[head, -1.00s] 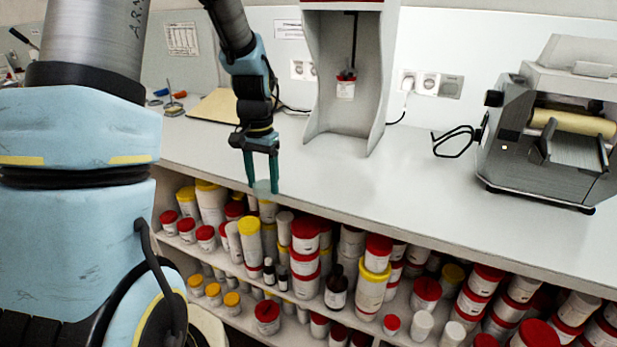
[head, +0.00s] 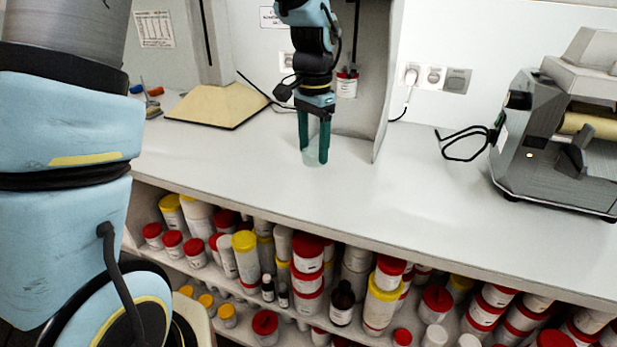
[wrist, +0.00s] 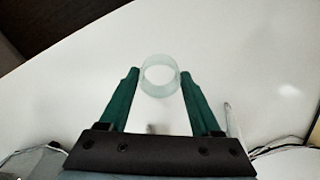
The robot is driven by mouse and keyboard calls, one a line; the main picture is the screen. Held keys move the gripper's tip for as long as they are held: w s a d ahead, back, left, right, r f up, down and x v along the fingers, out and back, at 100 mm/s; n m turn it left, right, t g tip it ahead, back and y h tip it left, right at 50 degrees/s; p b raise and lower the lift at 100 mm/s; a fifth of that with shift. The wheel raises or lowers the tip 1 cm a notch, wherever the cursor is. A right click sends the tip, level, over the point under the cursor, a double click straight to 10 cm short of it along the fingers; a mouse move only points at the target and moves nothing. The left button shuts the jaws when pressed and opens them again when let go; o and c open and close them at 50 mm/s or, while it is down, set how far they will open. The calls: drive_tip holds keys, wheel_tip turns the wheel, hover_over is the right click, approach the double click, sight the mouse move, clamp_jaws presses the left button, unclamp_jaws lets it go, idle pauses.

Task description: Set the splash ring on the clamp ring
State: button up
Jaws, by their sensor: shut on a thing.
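The splash ring (wrist: 159,92) is a short, clear, pale green ring. In the wrist view it sits between the two green fingers of my gripper (wrist: 159,75), which is shut on it. In the head view the faint ring (head: 312,158) shows at the fingertips of my gripper (head: 313,154), over the white worktop and in front of the tall mill stand (head: 385,60). A small white pot with a red band (head: 346,86) hangs inside the stand, partly behind my arm. I cannot make out the clamp ring in either view.
A tan board (head: 215,105) lies on the worktop (head: 420,200) to the left. A grey roller machine (head: 555,150) with a black crank handle stands at the right. Shelves of red- and yellow-lidded jars are below the front edge.

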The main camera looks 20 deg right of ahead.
sight(313, 192)
wheel_tip(313, 192, down, 8)
drive_tip(key=shift+f+p, duration=0.1)
drive_tip(key=shift+p, duration=0.7)
drive_tip(key=shift+f, duration=0.15)
drive_tip(key=o, duration=1.4)
wheel_tip(313, 192, up, 12)
drive_tip(key=r+b, duration=0.1)
drive_tip(key=b, duration=0.1)
drive_tip(key=s+a+f+n, duration=0.1)
drive_tip(key=a+n, duration=0.3)
drive_tip(key=a, duration=0.6)
drive_tip(key=s+a+f+n+t, duration=0.1)
drive_tip(key=a+f+n, duration=0.2)
drive_tip(key=a, duration=0.7)
drive_tip(key=s+a+f+n, duration=0.2)
drive_tip(key=a+n, duration=0.4)
drive_tip(key=a, duration=0.4)
drive_tip(key=shift+f+t, duration=0.25)
drive_tip(key=shift+t, duration=0.05)
